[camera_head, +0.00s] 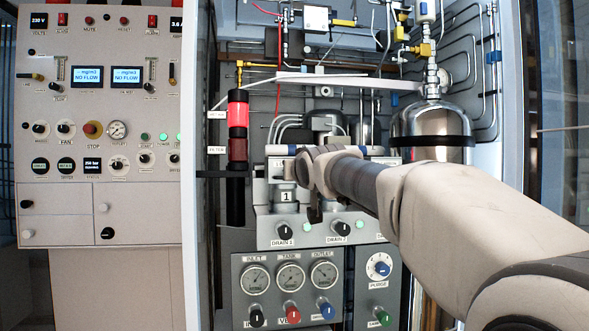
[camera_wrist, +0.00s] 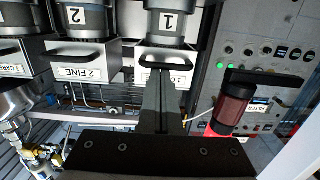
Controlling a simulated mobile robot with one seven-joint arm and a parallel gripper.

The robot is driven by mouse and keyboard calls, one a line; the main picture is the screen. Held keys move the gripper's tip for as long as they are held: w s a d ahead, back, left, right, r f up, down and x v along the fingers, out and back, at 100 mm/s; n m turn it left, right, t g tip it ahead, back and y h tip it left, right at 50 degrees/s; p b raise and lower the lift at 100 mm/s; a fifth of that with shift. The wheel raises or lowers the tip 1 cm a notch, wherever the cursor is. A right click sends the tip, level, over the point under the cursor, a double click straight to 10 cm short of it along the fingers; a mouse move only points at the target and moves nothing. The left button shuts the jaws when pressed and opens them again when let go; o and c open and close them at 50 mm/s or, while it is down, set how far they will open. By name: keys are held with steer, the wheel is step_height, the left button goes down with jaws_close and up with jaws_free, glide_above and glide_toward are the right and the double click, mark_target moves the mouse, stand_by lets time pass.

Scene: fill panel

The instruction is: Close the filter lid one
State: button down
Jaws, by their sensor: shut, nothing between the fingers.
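Filter one is a grey cylinder marked "1" (camera_wrist: 166,22), upside down in the wrist view; its "1" label also shows in the head view (camera_head: 286,196). Its lid is a white box (camera_wrist: 178,58) with a dark handle along its edge, on the top end of the cylinder. My gripper (camera_wrist: 163,74) is shut with nothing in it. Its fingertips are at the handle of lid one, overlapping it in the picture; I cannot tell whether they touch. In the head view, my gripper and arm hide much of the filter area, and how far the lid stands open is unclear.
Lid "2 FINE" (camera_wrist: 83,66) and another lid (camera_wrist: 18,60) sit beside lid one. A red and black signal column (camera_head: 238,125) stands left of the filters. A steel tank (camera_head: 432,125) is behind my arm. Drain knobs (camera_head: 286,230) and gauges lie below.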

steer(key=s+d+f+m+g+h+b, duration=0.1)
steer(key=s+d+f+g, duration=0.35)
steer(key=s+f, duration=0.8)
steer(key=s+d+f+g+h+b, duration=0.1)
steer(key=s+d+f+g+b, duration=0.3)
steer(key=s+f, duration=0.9)
steer(key=s+d+f+m+g+h+p, duration=0.1)
steer(key=s+d+f+g, duration=0.3)
steer(key=s+f, duration=0.9)
step_height(320, 180, up, 27)
steer(key=s+d+t+p, duration=0.1)
steer(key=p, duration=2.5)
steer(key=shift+s+d, duration=0.15)
steer(key=shift+s, duration=0.1)
steer(key=shift+f, duration=0.15)
